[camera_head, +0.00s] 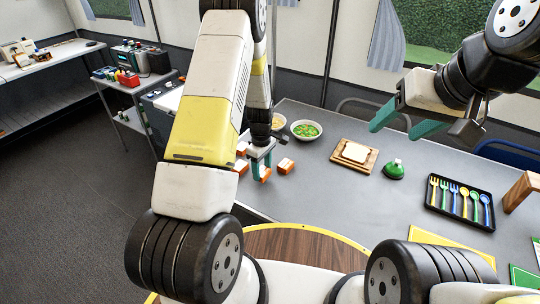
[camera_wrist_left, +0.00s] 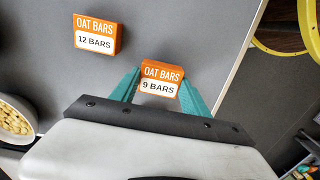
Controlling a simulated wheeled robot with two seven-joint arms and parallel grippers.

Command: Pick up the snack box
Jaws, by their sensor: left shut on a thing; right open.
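An orange and white snack box labelled "OAT BARS 9 BARS" (camera_wrist_left: 161,72) is between the teal fingers of my left gripper (camera_wrist_left: 161,90) in the left wrist view. My left gripper (camera_head: 260,164) is shut on this box (camera_head: 265,173) near the left edge of the grey table (camera_head: 330,195). I cannot tell whether the box touches the table. Another box, labelled "12 BARS" (camera_wrist_left: 97,40), lies apart from it and also shows in the head view (camera_head: 285,165). More orange and white boxes (camera_head: 241,166) are partly hidden by my left arm. My right gripper (camera_head: 406,122) is open and empty above the table.
Behind the boxes are a bowl of green food (camera_head: 306,130) and a bowl of pale pieces (camera_wrist_left: 14,122). The table's middle is clear.

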